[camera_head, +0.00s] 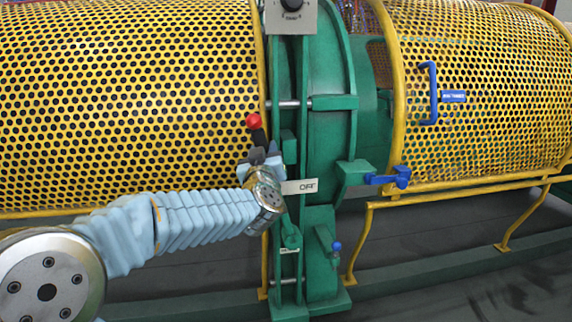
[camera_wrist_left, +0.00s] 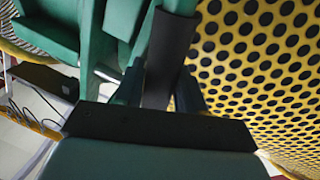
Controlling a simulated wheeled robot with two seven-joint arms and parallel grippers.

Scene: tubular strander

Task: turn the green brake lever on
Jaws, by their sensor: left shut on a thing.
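The brake lever (camera_head: 258,134) has a red knob and a black grip, and it stands in front of the green machine frame. In the left wrist view, the lever's dark shaft (camera_wrist_left: 170,60) runs up between my fingers, with a green part at the top. My left gripper (camera_head: 262,159) is shut on the lever just below the red knob; it also shows in the left wrist view (camera_wrist_left: 160,95). The lever's lower part is hidden behind my gripper and wrist. A white OFF plate (camera_head: 300,187) sits just right of my wrist. My right gripper is not in view.
Yellow perforated guards (camera_head: 130,100) flank the green frame (camera_head: 330,90). A blue handle (camera_head: 432,95) is on the right guard, and a blue latch (camera_head: 390,179) sits below it. A control box (camera_head: 291,17) with a black knob is above. Yellow rails run low at right.

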